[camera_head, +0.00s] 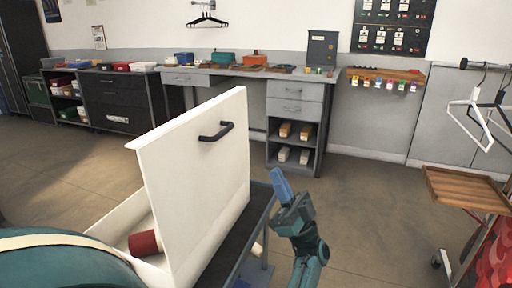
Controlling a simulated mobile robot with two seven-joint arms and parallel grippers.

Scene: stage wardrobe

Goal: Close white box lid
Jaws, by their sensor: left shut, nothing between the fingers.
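The white box (118,232) stands at the lower left on a dark-topped grey table or cart. Its white lid (205,165) is open and stands nearly upright, with a black handle (216,132) near its upper right. A dark red cylinder with a pale part (145,243) shows inside the box. The front of the box is partly hidden at the lower left.
The dark table top (240,235) shows beside the box. A wooden-topped cart (466,188) stands at the right, below white and black hangers (478,115). A workbench (250,73) and dark drawers (112,98) line the back wall. The floor between is clear.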

